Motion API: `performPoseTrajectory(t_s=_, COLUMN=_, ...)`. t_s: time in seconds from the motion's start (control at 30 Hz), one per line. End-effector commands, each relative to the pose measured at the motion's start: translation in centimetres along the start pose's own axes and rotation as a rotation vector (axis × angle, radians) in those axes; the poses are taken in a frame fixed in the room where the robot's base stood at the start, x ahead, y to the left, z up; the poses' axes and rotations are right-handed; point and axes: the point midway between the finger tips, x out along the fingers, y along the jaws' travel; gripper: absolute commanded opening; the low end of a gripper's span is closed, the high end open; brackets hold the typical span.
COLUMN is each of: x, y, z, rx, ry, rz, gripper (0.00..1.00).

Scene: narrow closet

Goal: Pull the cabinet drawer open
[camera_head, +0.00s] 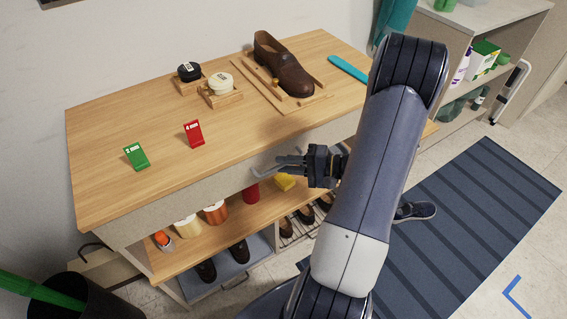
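The cabinet is a wooden-topped bench (125,110). A pale drawer front (215,193) runs under its top edge and looks closed, flush along the bench. My gripper (280,166) reaches in from the right, with its dark fingers pointing left at the drawer front. A thin grey piece near the fingertips may be the drawer handle or part of a finger; I cannot tell which. Whether the fingers touch or enclose a handle is unclear. My arm hides the right part of the drawer front.
On top are a green card (136,156), a red card (194,133), two round tins and a brown shoe (285,65). Lower shelves hold jars and shoes. A black bin (85,303) stands front left; a striped mat (480,215) lies right.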

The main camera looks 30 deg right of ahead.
Motion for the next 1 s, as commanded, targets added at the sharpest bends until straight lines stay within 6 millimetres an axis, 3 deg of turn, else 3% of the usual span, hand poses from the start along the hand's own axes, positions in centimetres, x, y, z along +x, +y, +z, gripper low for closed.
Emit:
performPoseTrajectory(t_s=0.17, x=1.04, y=-0.01, z=0.04, rx=0.0, ry=-0.001, rz=0.0, gripper=0.19)
performPoseTrajectory(t_s=0.43, x=1.13, y=0.01, z=0.04, rx=0.0, ry=-0.001, rz=0.0, gripper=0.19)
performPoseTrajectory(t_s=0.67, x=1.11, y=0.02, z=0.04, rx=0.0, ry=-0.001, rz=0.001, gripper=0.01)
performPoseTrajectory(t_s=1.0, x=1.1, y=0.03, z=0.04, rx=0.0, ry=-0.001, rz=0.001, gripper=0.0)
